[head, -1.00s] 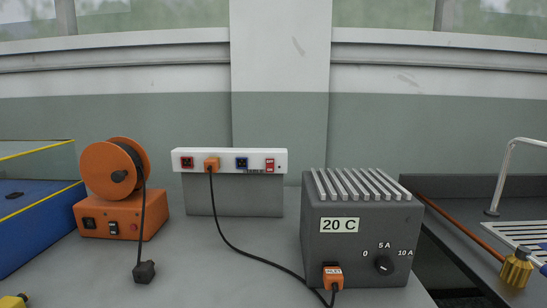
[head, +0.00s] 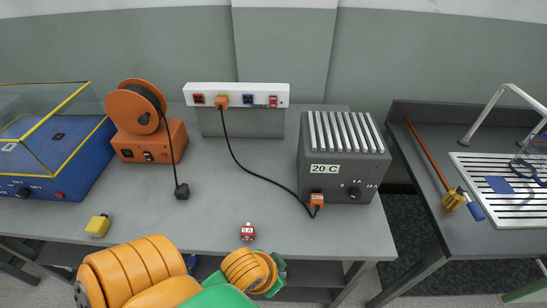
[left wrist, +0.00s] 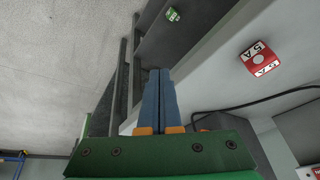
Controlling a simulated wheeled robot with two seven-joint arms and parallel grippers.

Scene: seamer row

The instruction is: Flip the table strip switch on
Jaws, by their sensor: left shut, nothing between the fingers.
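The white table strip (head: 236,90) stands at the back of the grey bench against the wall. Its red switch (head: 273,101) is at the right end, too small to read its position. An orange plug (head: 221,101) sits in the strip, its black cord running to the grey 20 C box (head: 345,160). My left arm shows orange and green low in the head view, in front of the bench edge and far from the strip. In the left wrist view my left gripper (left wrist: 160,72) has its blue fingers shut together and empty. My right gripper is not seen.
An orange cable reel (head: 138,108), a blue case with a clear cover (head: 50,150) and a yellow block (head: 98,226) stand left. A red 5 A block (head: 247,232) is near the front edge. The bench middle is mostly clear. A second table (head: 480,225) stands right.

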